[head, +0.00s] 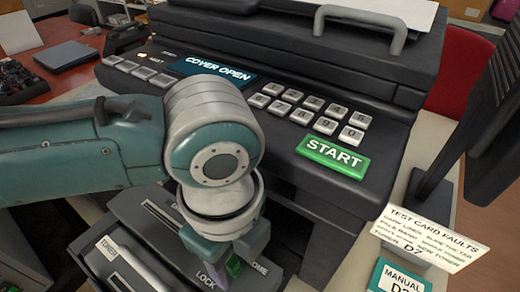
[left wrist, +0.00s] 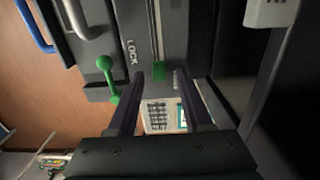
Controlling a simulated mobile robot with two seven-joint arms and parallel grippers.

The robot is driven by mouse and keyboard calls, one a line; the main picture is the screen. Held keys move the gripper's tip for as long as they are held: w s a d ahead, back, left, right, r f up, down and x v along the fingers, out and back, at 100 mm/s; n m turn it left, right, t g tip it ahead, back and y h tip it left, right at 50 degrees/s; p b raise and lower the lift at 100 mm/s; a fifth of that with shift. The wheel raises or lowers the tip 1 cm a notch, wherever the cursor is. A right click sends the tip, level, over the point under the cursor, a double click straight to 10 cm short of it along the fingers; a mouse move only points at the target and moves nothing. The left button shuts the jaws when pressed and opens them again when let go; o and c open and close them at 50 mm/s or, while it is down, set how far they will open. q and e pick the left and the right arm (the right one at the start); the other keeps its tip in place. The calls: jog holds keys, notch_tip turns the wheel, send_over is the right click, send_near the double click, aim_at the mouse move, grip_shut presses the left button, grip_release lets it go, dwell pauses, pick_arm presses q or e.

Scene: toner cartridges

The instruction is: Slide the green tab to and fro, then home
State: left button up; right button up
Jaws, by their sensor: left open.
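The printer's front drawer (head: 135,228) is pulled out, with LOCK and HOME lettering on its top. My left gripper (head: 236,258) is open, pointing down, with one finger on each side of the tab; contact cannot be told. Its two dark fingers also show in the left wrist view (left wrist: 164,88). My right gripper is in neither view.
A green lever (left wrist: 107,75) stands beside the LOCK lettering. The printer display (head: 212,72) reads COVER OPEN, above grey keys and a green START button (head: 333,156). A fault card (head: 430,238) and a manual (head: 398,277) lie at the right. A dark monitor stands at far right.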

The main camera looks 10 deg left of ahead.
aim_at(232, 261)
pick_arm(q)
notch_tip(232, 261, up, 10)
jog(key=p, duration=0.1)
dwell(0.6)
jog(key=f+b, duration=0.2)
jog(key=f, duration=0.8)
jog(key=shift+a+f, duration=0.15)
jog(key=shift+a, duration=0.05)
grip_shut()
dwell(1.3)
